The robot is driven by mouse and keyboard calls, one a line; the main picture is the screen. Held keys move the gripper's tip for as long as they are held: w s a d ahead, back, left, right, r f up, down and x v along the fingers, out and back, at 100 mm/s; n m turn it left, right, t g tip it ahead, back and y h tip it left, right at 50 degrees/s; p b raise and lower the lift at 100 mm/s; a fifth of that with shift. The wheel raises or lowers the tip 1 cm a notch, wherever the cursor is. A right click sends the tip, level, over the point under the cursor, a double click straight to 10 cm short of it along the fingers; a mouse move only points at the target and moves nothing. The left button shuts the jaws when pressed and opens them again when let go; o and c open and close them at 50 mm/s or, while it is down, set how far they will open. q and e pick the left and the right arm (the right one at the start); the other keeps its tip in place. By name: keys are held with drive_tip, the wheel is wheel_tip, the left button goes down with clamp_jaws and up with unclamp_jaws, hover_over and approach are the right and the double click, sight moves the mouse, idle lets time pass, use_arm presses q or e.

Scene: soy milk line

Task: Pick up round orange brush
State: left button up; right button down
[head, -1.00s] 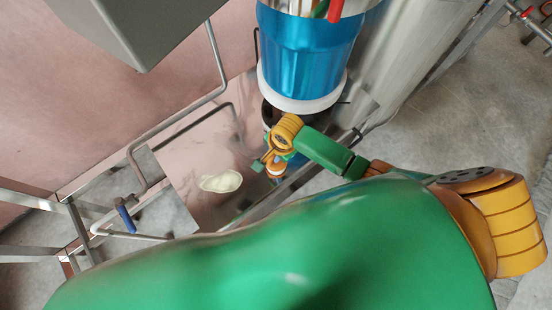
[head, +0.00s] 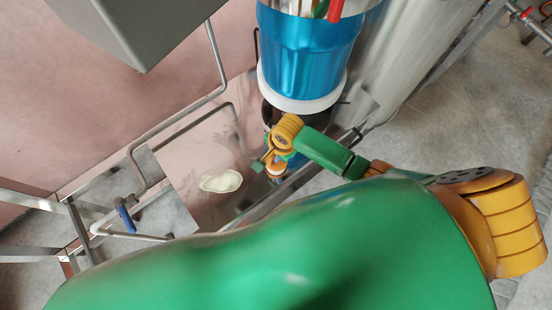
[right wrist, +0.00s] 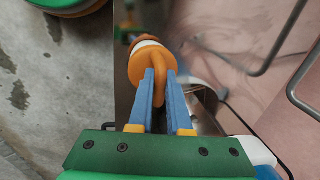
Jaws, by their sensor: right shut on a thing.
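The round orange brush (right wrist: 153,53) shows in the right wrist view, with a rounded orange body and a white band. My right gripper (right wrist: 161,73) has its two blue fingers shut on a narrow orange part of it. In the head view the gripper (head: 267,163) is small, above the metal table near the blue container, and the orange and white brush (head: 277,168) is partly hidden by it. I cannot tell whether the brush touches the table. My left gripper is in neither view now.
A blue container (head: 308,55) with a white base stands just behind the gripper. A white patch (head: 221,181) lies on the shiny metal table (head: 205,148). A bent metal pipe (head: 180,118) runs along the left. A grey box (head: 140,25) juts in at the top left.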

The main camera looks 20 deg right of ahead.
idle(0.5)
drive_tip(key=shift+r, duration=0.35)
wheel_tip(320, 180, up, 3)
drive_tip(key=shift+a+r+p, duration=0.1)
drive_tip(key=shift+r+p, duration=0.05)
drive_tip(key=shift+p, duration=0.85)
drive_tip(key=s+a+r+p, duration=0.3)
drive_tip(key=s+a+r, duration=0.5)
drive_tip(key=s+r, duration=0.1)
drive_tip(key=shift+s+a, duration=0.4)
drive_tip(key=shift+s, duration=0.5)
drive_tip(key=c, duration=1.4)
unclamp_jaws()
clamp_jaws()
